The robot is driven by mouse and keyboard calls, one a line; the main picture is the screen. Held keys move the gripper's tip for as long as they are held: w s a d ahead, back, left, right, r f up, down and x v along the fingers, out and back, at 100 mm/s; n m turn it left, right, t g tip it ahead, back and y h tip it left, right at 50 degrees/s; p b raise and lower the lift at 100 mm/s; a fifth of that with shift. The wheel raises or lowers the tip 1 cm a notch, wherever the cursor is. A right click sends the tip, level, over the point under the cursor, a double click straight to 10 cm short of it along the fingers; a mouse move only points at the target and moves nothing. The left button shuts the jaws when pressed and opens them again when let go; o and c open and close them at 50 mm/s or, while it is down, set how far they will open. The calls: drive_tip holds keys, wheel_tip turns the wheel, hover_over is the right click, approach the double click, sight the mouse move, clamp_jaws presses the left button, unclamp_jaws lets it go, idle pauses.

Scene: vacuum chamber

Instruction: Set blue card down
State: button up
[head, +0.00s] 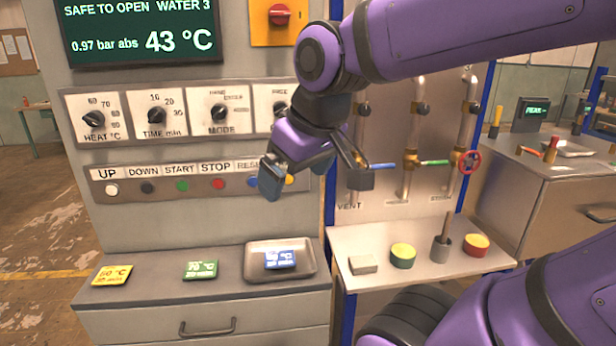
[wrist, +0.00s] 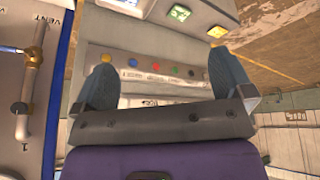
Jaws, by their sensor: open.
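The blue card (head: 281,259) lies in a shallow grey tray (head: 256,274) on the right part of the grey ledge in the head view. My gripper (head: 312,183) is open and empty. It hangs in the air above the tray, in front of the panel's button row, apart from the card. In the wrist view my gripper (wrist: 162,85) shows its two fingers spread wide with nothing between them. The tray's edge shows at the top of the wrist view, and I cannot clearly make out the blue card there.
A green card (head: 200,269) and a yellow card (head: 112,275) lie left of the tray on the ledge. A side shelf (head: 375,275) at right holds a small block, round tins and a cup. Valve pipes stand behind it. The ledge between the cards is clear.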

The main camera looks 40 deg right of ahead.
drive_tip(key=shift+s+a+r+m, duration=0.15)
drive_tip(key=shift+s+m, duration=0.1)
drive_tip(key=shift+s, duration=0.55)
drive_tip(key=shift+s+a+r+m, duration=0.15)
drive_tip(key=shift+s+m, duration=0.1)
drive_tip(key=shift+s, duration=0.55)
drive_tip(key=shift+f, duration=0.1)
